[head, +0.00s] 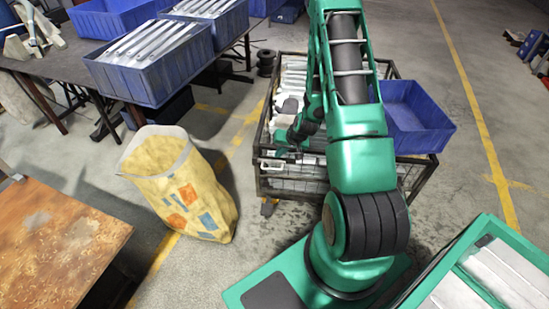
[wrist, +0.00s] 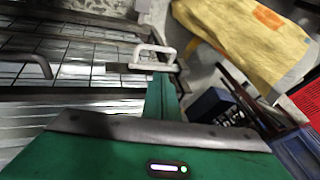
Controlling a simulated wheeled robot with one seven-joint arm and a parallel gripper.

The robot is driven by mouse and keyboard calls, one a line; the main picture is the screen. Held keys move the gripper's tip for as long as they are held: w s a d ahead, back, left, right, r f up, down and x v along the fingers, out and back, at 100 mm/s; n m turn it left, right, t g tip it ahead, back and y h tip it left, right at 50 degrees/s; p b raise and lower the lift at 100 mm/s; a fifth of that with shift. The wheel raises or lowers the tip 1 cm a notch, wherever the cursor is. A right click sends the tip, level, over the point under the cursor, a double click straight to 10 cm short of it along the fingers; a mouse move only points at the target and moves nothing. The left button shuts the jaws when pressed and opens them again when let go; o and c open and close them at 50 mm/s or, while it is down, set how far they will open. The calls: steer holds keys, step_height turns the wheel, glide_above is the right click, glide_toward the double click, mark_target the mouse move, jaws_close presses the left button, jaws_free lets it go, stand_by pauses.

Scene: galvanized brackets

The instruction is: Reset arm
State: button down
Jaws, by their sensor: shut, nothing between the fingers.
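My green arm rises from its base and bends down to the left over a metal mesh crate (head: 425,180). My gripper (head: 272,164) is low at the crate's near left corner, small and partly hard to make out. In the wrist view my gripper (wrist: 153,58) shows as pale grey fingers beyond the green wrist housing, shut and empty. They overlap the crate's rim in the picture; I cannot tell whether they touch it. Metal brackets (head: 294,76) lie in the crate, partly hidden by my arm.
A blue bin (head: 412,118) sits at the crate's right side. A yellow sack (head: 190,190) stands left of the crate. A dark table (head: 50,68) holds blue bins of brackets (head: 155,80). A rusty table (head: 55,245) is at lower left.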

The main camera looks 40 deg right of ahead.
steer(key=shift+v, duration=1.1)
steer(key=shift+r, duration=0.1)
steer(key=s+a+r+g, duration=0.1)
steer(key=s+r, duration=0.5)
steer(key=r, duration=0.3)
steer(key=s+a+r+n+g+h, duration=0.1)
steer(key=s+r+g, duration=0.1)
steer(key=s+r, duration=0.65)
steer(key=s+a+r+g, duration=0.1)
steer(key=s+r, duration=0.4)
steer(key=r, duration=0.6)
steer(key=s+a+r, duration=0.2)
steer(key=s+r, duration=0.1)
steer(key=s, duration=0.3)
steer(key=s+a+r+g, duration=0.1)
steer(key=s+a+r, duration=0.1)
steer(key=s, duration=0.5)
steer(key=shift+a+r+g, duration=0.2)
steer(key=shift+r+g, duration=0.1)
steer(key=shift+r, duration=0.25)
